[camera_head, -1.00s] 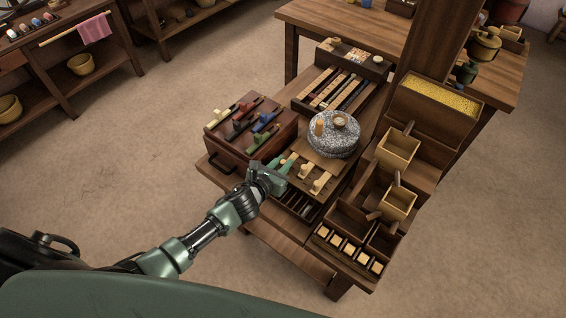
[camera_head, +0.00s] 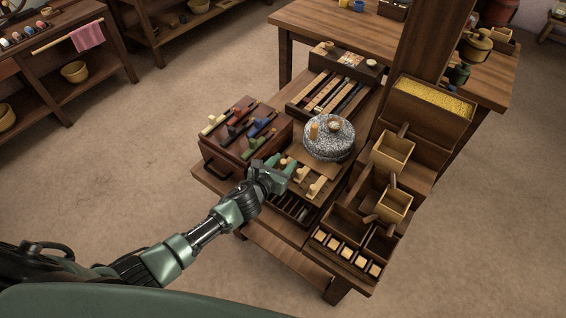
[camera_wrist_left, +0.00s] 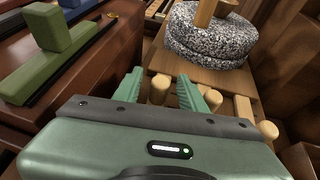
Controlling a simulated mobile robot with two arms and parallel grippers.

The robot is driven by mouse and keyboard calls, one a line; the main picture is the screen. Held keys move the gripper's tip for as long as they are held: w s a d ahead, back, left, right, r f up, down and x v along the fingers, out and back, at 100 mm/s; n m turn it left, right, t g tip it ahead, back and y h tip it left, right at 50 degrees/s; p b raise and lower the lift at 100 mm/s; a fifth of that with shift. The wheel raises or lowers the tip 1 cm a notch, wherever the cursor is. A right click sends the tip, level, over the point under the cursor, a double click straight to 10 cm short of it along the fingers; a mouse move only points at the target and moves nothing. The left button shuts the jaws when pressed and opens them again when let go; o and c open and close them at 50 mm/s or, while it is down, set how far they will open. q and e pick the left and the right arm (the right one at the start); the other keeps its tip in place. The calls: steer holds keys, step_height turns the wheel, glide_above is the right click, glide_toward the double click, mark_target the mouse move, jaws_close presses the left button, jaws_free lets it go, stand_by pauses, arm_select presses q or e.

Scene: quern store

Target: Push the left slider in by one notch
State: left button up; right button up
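Pale wooden sliders stand in a row on the board in front of the grey speckled quern (camera_head: 329,138). The left slider (camera_wrist_left: 158,89) shows between the fingers of my left gripper (camera_wrist_left: 160,90) in the left wrist view, with a gap on both sides. The middle slider (camera_head: 302,174) and the right slider (camera_head: 316,187) stand to the right of the gripper in the head view. My left gripper (camera_head: 280,165) has its green fingers apart, low over the left end of the row. It partly hides the left slider there. My right gripper is not in view.
A dark red-brown box (camera_head: 224,149) with coloured sliders stands close to the left. A green slider block (camera_wrist_left: 52,62) on it is near my gripper. A slotted tray (camera_head: 292,209) lies in front, and wooden boxes (camera_head: 393,150) stand at the right.

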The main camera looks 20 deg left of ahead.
arm_select(q)
steer(key=v, duration=0.7)
steer(key=shift+s+p, duration=0.4)
steer(key=shift+a+r, duration=0.1)
